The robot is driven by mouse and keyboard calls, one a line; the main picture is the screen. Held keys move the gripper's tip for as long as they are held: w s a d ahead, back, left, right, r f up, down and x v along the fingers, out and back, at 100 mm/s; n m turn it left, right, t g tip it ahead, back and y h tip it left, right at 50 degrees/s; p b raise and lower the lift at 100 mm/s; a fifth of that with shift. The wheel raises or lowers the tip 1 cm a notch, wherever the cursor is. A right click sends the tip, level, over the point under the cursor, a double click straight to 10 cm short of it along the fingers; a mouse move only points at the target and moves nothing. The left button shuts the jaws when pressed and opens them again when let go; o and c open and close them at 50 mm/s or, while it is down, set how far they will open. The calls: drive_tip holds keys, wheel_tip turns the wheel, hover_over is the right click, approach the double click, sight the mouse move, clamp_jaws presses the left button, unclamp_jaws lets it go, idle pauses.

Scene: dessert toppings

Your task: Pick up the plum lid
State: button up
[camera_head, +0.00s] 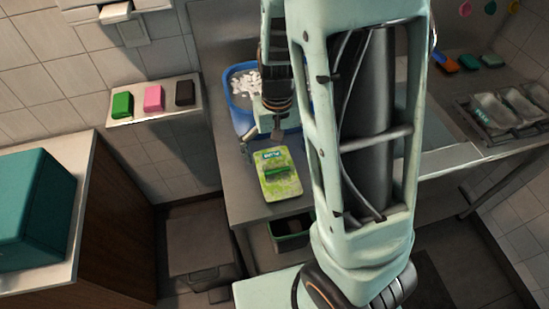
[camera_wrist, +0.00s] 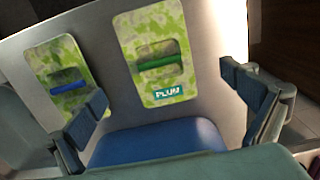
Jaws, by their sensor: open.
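The plum lid (camera_head: 288,188) lies flat on the metal counter, yellow-green and mottled, with a raised green handle. In the wrist view the plum lid (camera_wrist: 151,30) shows its "PLUM" label towards the blue tub. My gripper (camera_wrist: 164,88) is open and empty, its two fingers spread wide, with the plum lid showing between and beyond them. In the head view my gripper (camera_head: 275,134) hangs just behind the lid's label end, apart from the handle.
A similar lid with a blue handle (camera_wrist: 68,88) lies left of the plum lid, partly behind my left finger. A blue tub (camera_head: 240,113) with white pieces stands behind. A green bin (camera_head: 290,242) sits below the counter. Bare counter (camera_head: 237,190) lies left of the lid.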

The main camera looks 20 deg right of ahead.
sight(277, 170)
drive_tip(key=shift+w+d+f, duration=0.1)
drive_tip(key=shift+f, duration=1.75)
drive_tip(key=shift+w+f, duration=0.1)
drive_tip(key=shift+f, duration=1.7)
drive_tip(key=shift+s, duration=0.15)
drive_tip(key=c, duration=1.9)
